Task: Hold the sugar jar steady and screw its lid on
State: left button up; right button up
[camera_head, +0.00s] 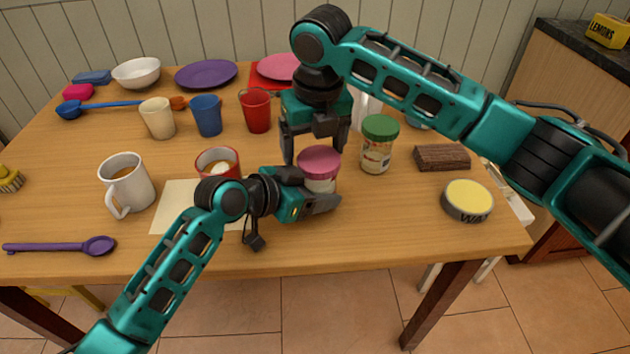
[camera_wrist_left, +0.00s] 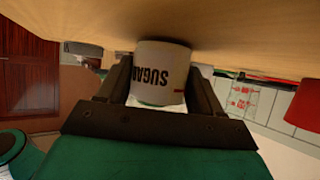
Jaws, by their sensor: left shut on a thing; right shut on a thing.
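The sugar jar (camera_head: 319,184) stands on the table near its front edge, with a pink lid (camera_head: 319,161) on top. In the left wrist view the white jar (camera_wrist_left: 160,72), marked SUGAR, sits between my left gripper's fingers (camera_wrist_left: 160,95). My left gripper (camera_head: 322,203) is shut on the jar's body from the front left. My right gripper (camera_head: 315,150) reaches down from above and is shut on the pink lid, one finger on each side. Whether the lid sits level on the threads is hidden.
A green-lidded jar (camera_head: 378,145) stands close to the right. A wax tin (camera_head: 467,201) and a brown block (camera_head: 442,158) lie farther right. A red-rimmed mug (camera_head: 217,162) and a paper sheet (camera_head: 178,218) are to the left.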

jog(key=shift+s+f, duration=0.2)
jog(key=shift+s, duration=0.3)
jog(key=c, duration=0.3)
jog(key=shift+d, duration=0.1)
jog(key=m, duration=0.4)
jog(key=shift+h, duration=0.3)
jog(key=shift+c, duration=0.8)
jog(key=m, duration=0.5)
jog(key=shift+w+d+f+g+h, duration=0.1)
jog(key=shift+w+d+g+h, duration=0.1)
jog(key=shift+g+h, duration=0.1)
jog(key=m, duration=0.4)
jog(key=shift+m, duration=0.4)
jog(key=o, duration=1.1)
jog(key=shift+c, duration=0.2)
jog(key=shift+a+r, duration=0.15)
jog(key=shift+r, duration=2.6)
